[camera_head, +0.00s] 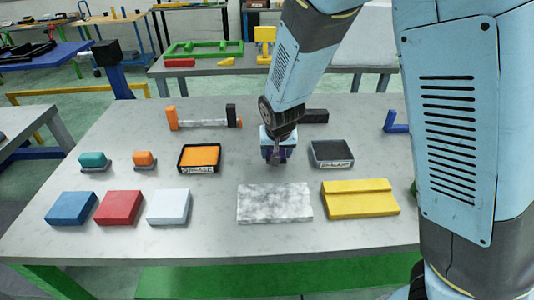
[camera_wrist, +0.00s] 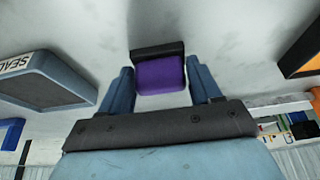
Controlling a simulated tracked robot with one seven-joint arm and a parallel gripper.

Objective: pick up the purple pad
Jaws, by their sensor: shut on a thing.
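The purple pad (camera_wrist: 160,74) has a black strip along its far edge and shows between the two fingers in the wrist view. My gripper (camera_wrist: 162,82) is shut on it, a finger at each side. In the head view, my gripper (camera_head: 277,158) is over the middle of the table, between the two trays and behind the mottled grey slab. Only a little purple shows there, the pad being mostly hidden by the gripper. I cannot tell whether the pad touches the table.
A tray with an orange surface (camera_head: 181,163) is left of my gripper; a dark-filled tray (camera_head: 331,163) is right. The grey slab (camera_head: 274,203) and a yellow block (camera_head: 360,199) lie in front. Teal (camera_head: 93,159) and orange (camera_head: 144,157) pads stand left, behind blue, red and white blocks.

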